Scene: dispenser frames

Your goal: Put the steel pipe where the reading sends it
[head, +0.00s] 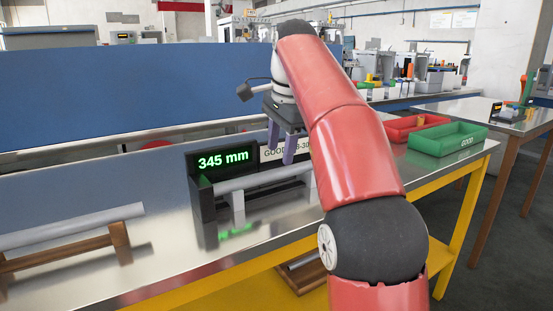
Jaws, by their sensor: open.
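A grey steel pipe (262,178) lies level on the supports of a black measuring gauge (202,190). The gauge display (223,159) reads 345 mm in green. A white card (270,154) beside it shows "GOOD" and part of a number range; my gripper and arm cover the rest. My gripper (281,154), with purple fingers, is open and empty above the pipe, in front of the card. A green bin (450,151) marked GOOD and a red bin (397,136) stand at the right end of the table. My red arm hides the pipe's right end.
Another grey pipe (72,227) lies on a wooden rack (118,238) at the left. A wooden rack (306,275) stands on the yellow lower shelf. A blue panel (130,95) runs behind the table. The metal tabletop between left rack and gauge is clear.

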